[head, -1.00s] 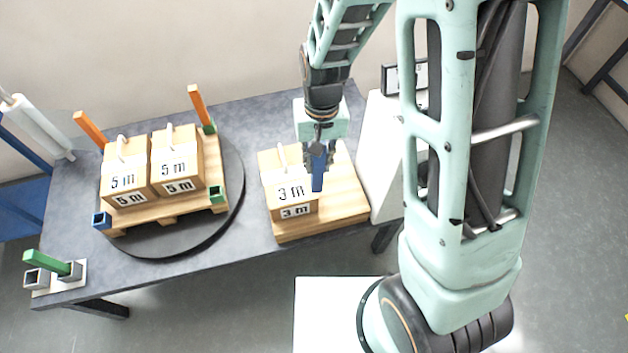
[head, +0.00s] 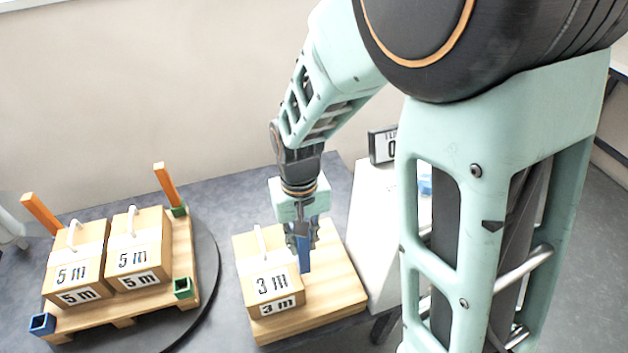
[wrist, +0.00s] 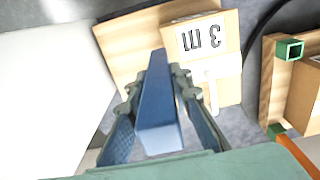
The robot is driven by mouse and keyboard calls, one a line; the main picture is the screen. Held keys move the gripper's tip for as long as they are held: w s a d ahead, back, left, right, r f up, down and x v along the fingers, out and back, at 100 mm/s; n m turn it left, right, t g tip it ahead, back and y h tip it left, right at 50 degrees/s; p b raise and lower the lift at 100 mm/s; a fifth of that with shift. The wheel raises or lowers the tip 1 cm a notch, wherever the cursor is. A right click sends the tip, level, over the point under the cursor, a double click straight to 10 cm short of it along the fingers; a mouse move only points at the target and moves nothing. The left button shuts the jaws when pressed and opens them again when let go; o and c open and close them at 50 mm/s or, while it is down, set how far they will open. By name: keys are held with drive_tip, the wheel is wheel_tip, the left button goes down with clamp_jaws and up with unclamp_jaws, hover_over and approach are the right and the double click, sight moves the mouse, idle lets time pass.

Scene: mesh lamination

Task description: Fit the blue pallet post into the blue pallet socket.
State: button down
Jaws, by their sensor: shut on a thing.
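My gripper (head: 304,240) is shut on the blue pallet post (head: 305,259), which hangs upright beside the 3 m box. In the wrist view the blue post (wrist: 160,105) lies between the two fingers of my gripper (wrist: 158,95). The blue pallet socket (head: 42,324) is at the front left corner of the pallet (head: 150,307), far to the left of my gripper. Its square opening faces up and looks empty. I cannot tell whether the post's lower end touches the wooden board (head: 335,290) below it.
Two 5 m boxes (head: 75,265) stand on the pallet, with orange posts (head: 166,185) behind them. An empty green socket (head: 183,288) is at the pallet's front right. The pallet rests on a dark round turntable (head: 207,270). The 3 m box (head: 268,280) stands beside my gripper.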

drive_tip(key=w+d+f+b, duration=0.2)
drive_tip(key=w+d+f, duration=0.2)
drive_tip(key=f, duration=0.5)
drive_tip(key=shift+d+f, duration=0.25)
drive_tip(key=shift+d, duration=0.05)
drive_tip(key=shift+s+f+b, duration=0.1)
drive_tip(key=shift+b, duration=0.25)
drive_tip(key=shift+f, duration=0.15)
drive_tip(key=c, duration=1.7)
unclamp_jaws()
drive_tip(key=shift+c, duration=0.2)
